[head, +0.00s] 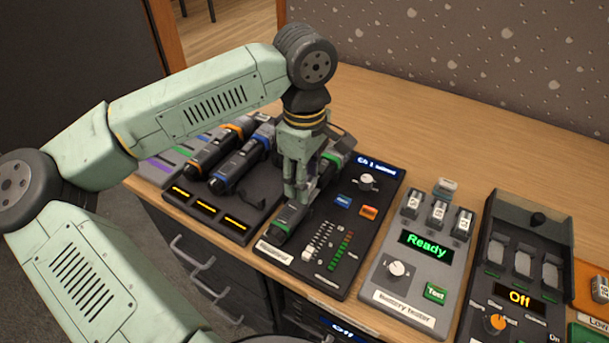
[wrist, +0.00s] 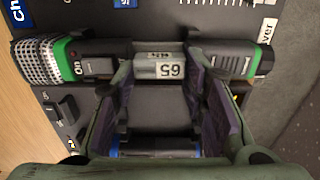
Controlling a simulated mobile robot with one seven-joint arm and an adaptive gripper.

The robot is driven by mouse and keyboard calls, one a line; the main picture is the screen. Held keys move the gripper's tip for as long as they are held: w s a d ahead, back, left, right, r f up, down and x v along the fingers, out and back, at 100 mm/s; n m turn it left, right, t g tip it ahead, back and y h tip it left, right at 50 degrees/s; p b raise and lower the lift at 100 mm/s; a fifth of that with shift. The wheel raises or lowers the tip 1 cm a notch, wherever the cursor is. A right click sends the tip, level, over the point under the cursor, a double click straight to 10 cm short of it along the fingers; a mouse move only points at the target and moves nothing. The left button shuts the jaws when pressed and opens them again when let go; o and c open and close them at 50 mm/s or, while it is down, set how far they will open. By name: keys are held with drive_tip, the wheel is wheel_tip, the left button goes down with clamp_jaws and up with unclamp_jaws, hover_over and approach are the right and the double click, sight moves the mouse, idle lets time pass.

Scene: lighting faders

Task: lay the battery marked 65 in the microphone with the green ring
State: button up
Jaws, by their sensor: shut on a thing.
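The microphone with the green ring (head: 331,159) lies on the dark "Ch 1" panel in the head view, its middle hidden by my gripper (head: 297,187). In the wrist view the microphone (wrist: 98,58) lies crosswise, its mesh head and green ring at left, its other end at right. My gripper (wrist: 161,78) straddles its middle, one finger on each side of the battery marked 65 (wrist: 158,68), and is shut on it. The battery lies lengthwise in line with the microphone body, over or in its bay. I cannot tell whether it touches the bay floor.
Microphones with orange (head: 212,148) and blue (head: 243,165) rings lie to the left. To the right stand the battery tester (head: 385,292), reading "Ready", with several batteries, and a dark unit (head: 475,310) reading "Off". Sliders (head: 316,240) stand close to the gripper.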

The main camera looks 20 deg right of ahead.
drive_tip(key=shift+s+f+b, duration=0.3)
drive_tip(key=shift+f+b, duration=0.25)
drive_tip(key=shift+f, duration=0.45)
drive_tip(key=shift+c, duration=0.5)
clamp_jaws()
drive_tip(key=shift+f+b, duration=0.1)
drive_tip(key=shift+b, duration=0.2)
drive_tip(key=shift+c, duration=0.7)
unclamp_jaws()
drive_tip(key=shift+f, duration=0.1)
drive_tip(key=o, duration=0.4)
drive_tip(key=shift+w+d+f, duration=0.1)
drive_tip(key=shift+w+f, duration=0.1)
drive_tip(key=shift+f, duration=0.15)
drive_tip(key=shift+o, duration=0.3)
drive_tip(key=shift+b, duration=0.3)
drive_tip(key=shift+o, duration=0.7)
drive_tip(key=shift+f+b, duration=0.5)
drive_tip(key=shift+a, duration=0.2)
